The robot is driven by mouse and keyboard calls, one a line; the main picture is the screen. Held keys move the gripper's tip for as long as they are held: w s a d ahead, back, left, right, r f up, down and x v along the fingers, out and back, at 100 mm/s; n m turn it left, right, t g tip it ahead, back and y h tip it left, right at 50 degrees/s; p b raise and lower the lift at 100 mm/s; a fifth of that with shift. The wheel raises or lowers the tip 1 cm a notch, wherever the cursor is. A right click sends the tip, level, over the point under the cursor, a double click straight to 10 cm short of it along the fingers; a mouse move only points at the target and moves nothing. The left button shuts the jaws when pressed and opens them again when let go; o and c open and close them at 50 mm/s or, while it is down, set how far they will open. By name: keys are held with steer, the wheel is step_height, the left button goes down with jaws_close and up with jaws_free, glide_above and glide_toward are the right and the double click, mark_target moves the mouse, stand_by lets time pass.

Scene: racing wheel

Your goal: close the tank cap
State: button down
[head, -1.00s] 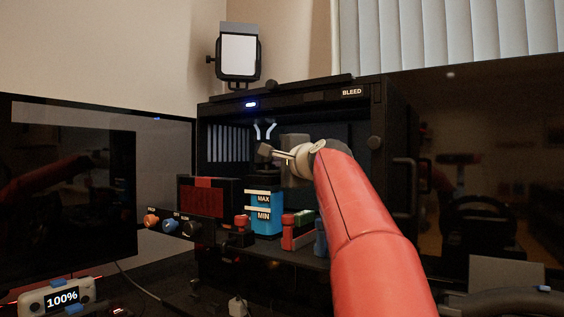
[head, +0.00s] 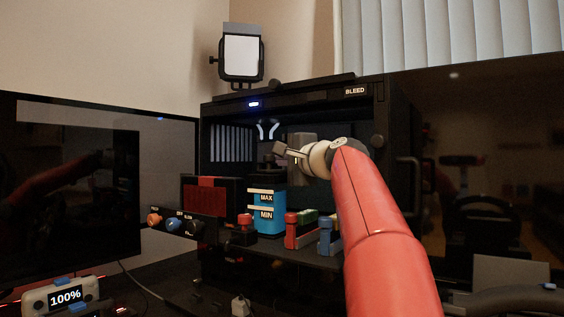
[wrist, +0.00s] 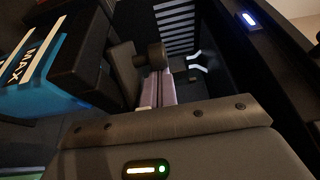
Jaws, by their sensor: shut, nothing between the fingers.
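The tank (head: 265,224) is a blue block with MAX and MIN labels, standing upright on the shelf of the black rig. It also shows sideways at the left of the wrist view (wrist: 38,72). Its top part is black (wrist: 82,45). The tank cap is hard to make out against this dark top, and I cannot tell whether it sits closed. My gripper (head: 281,149) is shut and empty, a little above and to the right of the tank top.
A red-and-black block (head: 211,195) stands left of the tank. Red and blue levers (head: 293,232) stand to its right, near the shelf front. A row of knobs (head: 173,224) is at the front left. The rig's top beam (head: 310,97) runs above my gripper.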

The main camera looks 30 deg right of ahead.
steer(key=shift+a+n+y, duration=0.1)
steer(key=shift+n+y, duration=0.3)
steer(key=shift+y, duration=0.2)
steer(key=shift+s+a, duration=0.1)
steer(key=shift+a, duration=0.05)
steer(key=shift+s+a, duration=0.15)
steer(key=shift+a, duration=0.1)
stand_by(0.7)
stand_by(0.7)
